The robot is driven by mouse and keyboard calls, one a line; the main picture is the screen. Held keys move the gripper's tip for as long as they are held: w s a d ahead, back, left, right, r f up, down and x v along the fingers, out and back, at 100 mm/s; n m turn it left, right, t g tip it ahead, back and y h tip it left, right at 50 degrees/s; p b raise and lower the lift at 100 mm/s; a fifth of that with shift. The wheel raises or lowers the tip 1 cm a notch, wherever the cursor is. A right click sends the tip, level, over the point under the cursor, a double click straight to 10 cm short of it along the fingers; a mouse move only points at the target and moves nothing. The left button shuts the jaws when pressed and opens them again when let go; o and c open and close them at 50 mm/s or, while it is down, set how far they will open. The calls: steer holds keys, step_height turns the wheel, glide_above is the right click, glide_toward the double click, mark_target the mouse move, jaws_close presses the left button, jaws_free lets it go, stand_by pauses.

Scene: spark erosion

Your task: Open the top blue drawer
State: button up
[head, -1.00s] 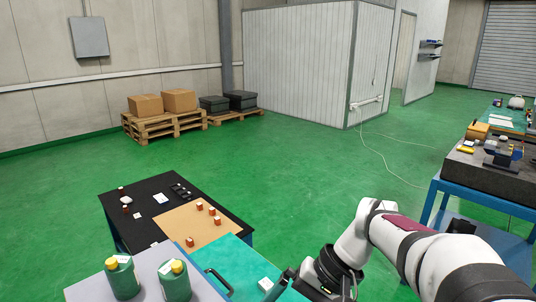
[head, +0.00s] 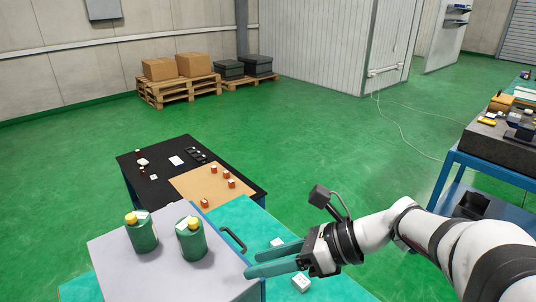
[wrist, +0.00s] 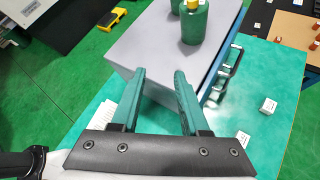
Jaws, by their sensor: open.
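The grey-topped cabinet (head: 173,262) stands at the lower left in the head view. Its grey top (wrist: 150,48) also fills the upper middle of the wrist view. I cannot clearly separate the drawers. My gripper (head: 248,264) is open and empty, its two green fingers pointing left at the cabinet's edge. In the wrist view its fingertips (wrist: 160,75) overlap the near edge, left of the handle.
Two green bottles with yellow caps (head: 142,232) (head: 191,239) stand on the cabinet. A teal surface (head: 243,212) with small white boxes (head: 301,282) lies beside it. A black-and-tan table (head: 140,178) is behind. A blue-framed bench (head: 447,185) stands right. Green floor between is clear.

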steer(key=w+d+f+m+t+y, duration=0.1)
steer(key=w+d+m+t, duration=0.1)
steer(key=w+m, duration=0.35)
steer(key=w+d+f+m+t+y, duration=0.1)
steer(key=w+d+f+m+t, duration=0.15)
steer(key=w+m, duration=0.35)
steer(key=t, duration=0.1)
glide_toward(236, 238)
steer(key=x, duration=1)
steer(key=shift+w+a+f, duration=0.2)
steer(key=shift+w+f, duration=0.1)
steer(key=shift+w, duration=0.05)
jaws_close()
steer(key=shift+d, duration=0.1)
